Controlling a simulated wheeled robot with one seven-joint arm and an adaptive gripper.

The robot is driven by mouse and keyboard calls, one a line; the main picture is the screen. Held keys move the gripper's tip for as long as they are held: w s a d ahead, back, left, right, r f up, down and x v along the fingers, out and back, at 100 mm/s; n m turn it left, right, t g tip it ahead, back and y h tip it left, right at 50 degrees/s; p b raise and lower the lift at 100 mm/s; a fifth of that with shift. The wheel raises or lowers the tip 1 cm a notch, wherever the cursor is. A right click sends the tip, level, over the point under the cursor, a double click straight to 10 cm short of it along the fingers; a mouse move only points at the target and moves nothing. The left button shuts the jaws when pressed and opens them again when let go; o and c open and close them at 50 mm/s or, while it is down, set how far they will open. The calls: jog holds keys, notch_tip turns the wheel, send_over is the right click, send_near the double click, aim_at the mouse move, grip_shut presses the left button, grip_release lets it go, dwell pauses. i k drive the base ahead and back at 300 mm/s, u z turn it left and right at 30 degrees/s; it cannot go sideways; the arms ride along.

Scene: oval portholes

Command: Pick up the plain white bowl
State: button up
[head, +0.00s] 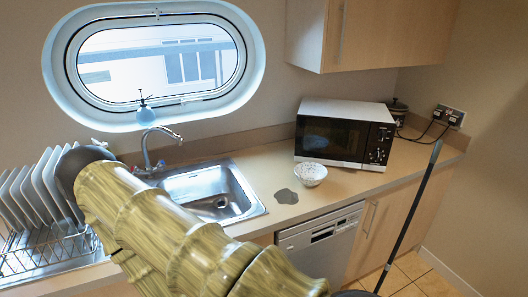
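A small white bowl (310,174) stands upright on the counter, just in front of the microwave. Its outside looks speckled or patterned with grey rather than fully plain, and it seems to hold something pale; it is too small to be sure. My arm, with a yellow-green streaked surface, reaches from the bottom centre toward the upper left, over the dish rack side and well left of the bowl. I cannot make out my gripper; the far end of the arm shows no fingers. Nothing covers the bowl.
A microwave (343,135) stands behind the bowl. A grey flat patch (286,196) lies left of it. A steel sink (212,192) with a tap is farther left, then a rack of plates (40,189). A dark pole (409,215) leans at the right counter front. A wall cupboard (372,35) hangs above.

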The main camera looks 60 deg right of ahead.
aim_at(309, 174)
jog(key=u, duration=0.65)
jog(key=i, duration=1.55)
jog(key=z, duration=3.75)
jog(key=i, duration=1)
jog(key=u, duration=0.05)
